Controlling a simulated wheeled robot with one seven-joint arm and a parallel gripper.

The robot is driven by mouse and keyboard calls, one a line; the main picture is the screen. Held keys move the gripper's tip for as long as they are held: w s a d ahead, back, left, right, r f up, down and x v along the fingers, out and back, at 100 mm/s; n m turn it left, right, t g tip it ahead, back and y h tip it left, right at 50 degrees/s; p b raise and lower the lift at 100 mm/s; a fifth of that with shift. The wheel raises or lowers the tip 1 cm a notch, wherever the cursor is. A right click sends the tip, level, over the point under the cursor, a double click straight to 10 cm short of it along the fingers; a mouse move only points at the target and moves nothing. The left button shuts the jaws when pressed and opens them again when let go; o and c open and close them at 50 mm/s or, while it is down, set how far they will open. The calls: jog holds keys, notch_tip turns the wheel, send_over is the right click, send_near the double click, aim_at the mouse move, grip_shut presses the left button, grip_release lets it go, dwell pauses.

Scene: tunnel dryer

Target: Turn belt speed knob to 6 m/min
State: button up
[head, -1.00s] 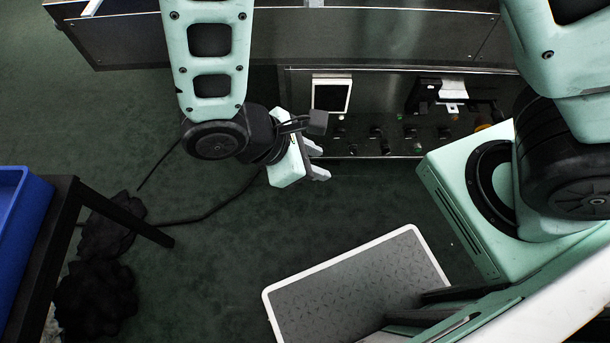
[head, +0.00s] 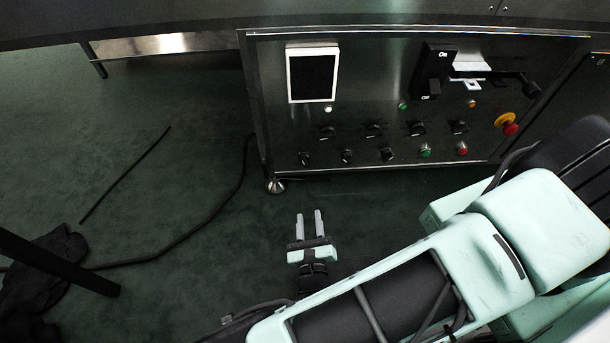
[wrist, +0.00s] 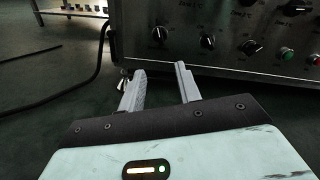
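The control panel (head: 275,120) of the dryer has a row of black knobs, with one upper knob (head: 327,132) at its left end, and a lower row with a left knob (head: 304,159), a middle knob (head: 346,156) and a right knob (head: 387,154). The belt speed label cannot be made out. In the wrist view, "Zone" temperature labels show above the upper knobs, and a lower knob (wrist: 208,41) is ahead to the right. My gripper (head: 309,213) is open and empty, below and in front of the panel, touching nothing. Its spread fingers also show in the wrist view (wrist: 160,72).
A white-framed screen (head: 312,75), a green button (head: 425,150), a red button (head: 462,148), a red-and-yellow emergency stop (head: 507,124) and a black switch handle (head: 434,75) are on the panel. A cable (head: 215,213) lies on the floor at left. Floor before the panel is clear.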

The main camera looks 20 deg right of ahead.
aim_at(304, 164)
jog(key=b+x, duration=0.5)
jog(key=x, duration=1.1)
jog(key=shift+f+b, duration=0.15)
jog(key=shift+b, duration=0.2)
jog(key=shift+w+d, duration=0.15)
jog(key=shift+w, duration=0.45)
grip_shut()
